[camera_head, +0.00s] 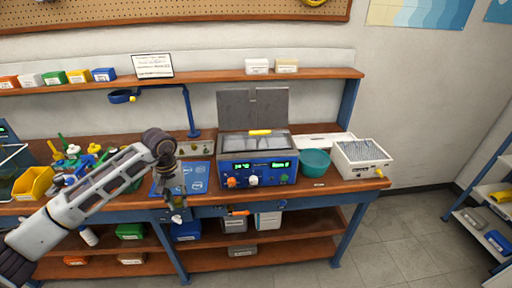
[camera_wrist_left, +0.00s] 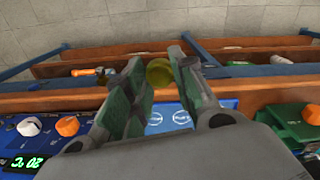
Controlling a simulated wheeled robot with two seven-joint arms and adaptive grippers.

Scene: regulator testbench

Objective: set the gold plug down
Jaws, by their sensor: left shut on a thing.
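My left gripper (camera_head: 177,211) is shut on the gold plug. In the left wrist view the gold plug (camera_wrist_left: 159,72) shows as a round, dull yellow end between the two fingertips (camera_wrist_left: 158,70); the fingers hide part of it. In the head view the plug is too small to make out clearly. The gripper hangs at the bench's front edge, by the blue mat (camera_head: 197,180), which also shows in the left wrist view (camera_wrist_left: 172,118). My right gripper is in neither view.
The blue regulator testbench (camera_head: 257,170) with its open lid stands right of the gripper. A teal bowl (camera_head: 315,162) and a white box (camera_head: 362,158) stand farther right. A yellow bin (camera_head: 34,183) and several small parts lie left. Shelves sit below the bench.

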